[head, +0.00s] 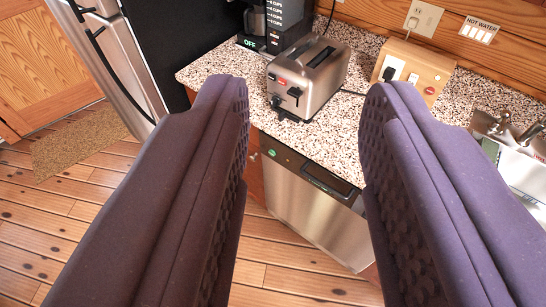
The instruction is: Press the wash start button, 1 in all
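A steel-fronted dishwasher (305,212) sits under the speckled counter, seen between my fingers. Its dark top strip carries a small round green mark (272,153) near the left end and a dark display panel (328,182) near the right end. I cannot read whether the green mark is the wash start button. My gripper (306,84) is open, with its two purple fingers wide apart and nothing between them. The fingers appear in front of and above the dishwasher, not visibly touching it. The right finger hides the right end of the strip.
A steel toaster (308,78) stands on the speckled counter (219,63). Behind it are a coffee maker (277,22) and a wooden outlet box (412,70). A sink (522,165) is at right. A fridge (108,50) stands at left. The plank floor (75,225) is open, with a mat (78,140).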

